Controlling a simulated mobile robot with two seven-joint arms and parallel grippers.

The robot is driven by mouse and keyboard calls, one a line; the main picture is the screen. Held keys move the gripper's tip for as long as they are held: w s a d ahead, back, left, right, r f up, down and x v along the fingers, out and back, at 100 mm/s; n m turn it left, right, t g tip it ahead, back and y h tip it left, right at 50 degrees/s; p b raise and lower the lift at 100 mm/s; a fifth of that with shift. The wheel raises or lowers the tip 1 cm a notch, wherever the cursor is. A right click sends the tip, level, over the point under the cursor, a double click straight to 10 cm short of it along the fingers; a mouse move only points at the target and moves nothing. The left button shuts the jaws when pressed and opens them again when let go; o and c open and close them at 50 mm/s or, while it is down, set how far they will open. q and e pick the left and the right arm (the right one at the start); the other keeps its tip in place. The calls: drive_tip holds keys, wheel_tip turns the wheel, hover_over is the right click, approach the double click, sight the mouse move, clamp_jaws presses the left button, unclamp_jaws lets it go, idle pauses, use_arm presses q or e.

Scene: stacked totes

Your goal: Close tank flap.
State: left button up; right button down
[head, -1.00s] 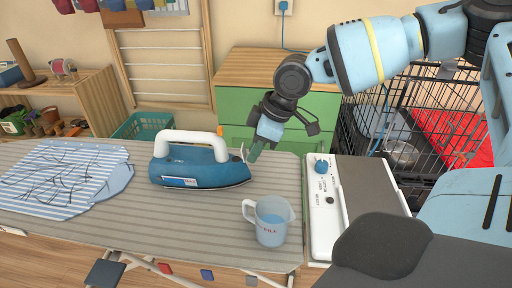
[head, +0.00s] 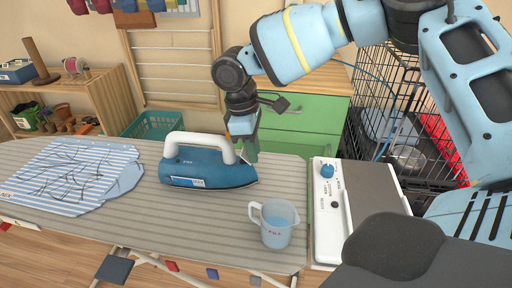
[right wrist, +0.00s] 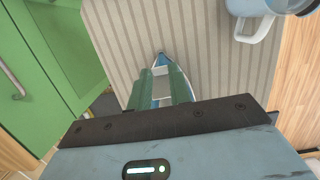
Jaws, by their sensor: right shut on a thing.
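The blue iron (head: 205,170) with a white handle lies on the striped ironing board (head: 60,235), nose to the right in the head view. My right gripper (head: 250,150) reaches down over the front end of the iron. In the right wrist view its green fingers (right wrist: 162,75) are close together over the iron's nose (right wrist: 160,60), with a pale part between them. They are shut on what seems to be the tank flap. The flap itself is mostly hidden by the gripper, so its angle cannot be told. My left gripper is not in view.
A striped cloth (head: 70,175) lies at the left. A green cabinet (head: 290,130) stands behind.

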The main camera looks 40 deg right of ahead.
sight(245, 154)
drive_tip(key=shift+w, duration=0.1)
idle(0.5)
drive_tip(key=c, duration=1.3)
unclamp_jaws()
drive_tip(key=shift+r, duration=0.1)
drive_tip(key=shift+w+a+r, duration=0.2)
drive_tip(key=shift+r, duration=1.05)
drive_tip(key=shift+w+a+r, duration=0.25)
drive_tip(key=shift+r, duration=0.95)
drive_tip(key=shift+w+a+r, duration=0.2)
drive_tip(key=shift+r, duration=1.05)
